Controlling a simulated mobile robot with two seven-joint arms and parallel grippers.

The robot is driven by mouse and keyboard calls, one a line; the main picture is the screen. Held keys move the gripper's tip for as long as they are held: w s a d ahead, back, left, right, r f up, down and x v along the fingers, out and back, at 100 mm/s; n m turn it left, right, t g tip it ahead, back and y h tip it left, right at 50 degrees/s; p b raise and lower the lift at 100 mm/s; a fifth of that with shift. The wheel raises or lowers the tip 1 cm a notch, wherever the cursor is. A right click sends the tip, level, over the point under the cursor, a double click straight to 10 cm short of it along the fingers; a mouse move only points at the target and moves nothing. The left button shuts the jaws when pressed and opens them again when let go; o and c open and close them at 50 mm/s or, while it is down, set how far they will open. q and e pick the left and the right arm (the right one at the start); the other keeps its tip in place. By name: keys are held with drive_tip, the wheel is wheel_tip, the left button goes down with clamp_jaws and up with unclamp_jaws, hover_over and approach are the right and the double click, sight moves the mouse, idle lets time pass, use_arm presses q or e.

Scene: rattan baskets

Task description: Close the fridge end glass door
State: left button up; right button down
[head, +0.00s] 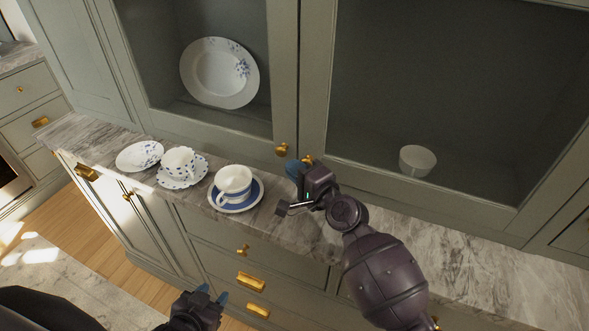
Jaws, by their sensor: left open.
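A grey-green cabinet stands on the marble counter with two glass doors side by side. The left glass door (285,75) has a brass knob (282,150) at its lower right corner. The right glass door (315,90) has a brass knob (307,159) at its lower left corner. Both look shut or nearly shut; a small gap cannot be ruled out. My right gripper (296,170) is at the lower meeting edge of the doors, close by the right knob; contact and its fingers' opening are unclear. My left gripper (213,295) is open and empty, low in front of the drawers.
On the marble counter (480,270) stand a blue-rimmed cup and saucer (234,187), a patterned cup on a scalloped saucer (180,166) and a small plate (139,156). Behind the glass are a large plate (220,73) and a white bowl (416,160). Drawers with brass handles (251,281) lie below.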

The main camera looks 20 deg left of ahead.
drive_tip(key=shift+w+d, duration=0.45)
drive_tip(key=shift+d, duration=0.25)
drive_tip(key=shift+s+d, duration=0.1)
drive_tip(key=shift+d, duration=0.05)
drive_tip(key=v, duration=0.6)
drive_tip(key=s+v, duration=0.1)
drive_tip(key=v, duration=0.2)
drive_tip(key=shift+s, duration=0.3)
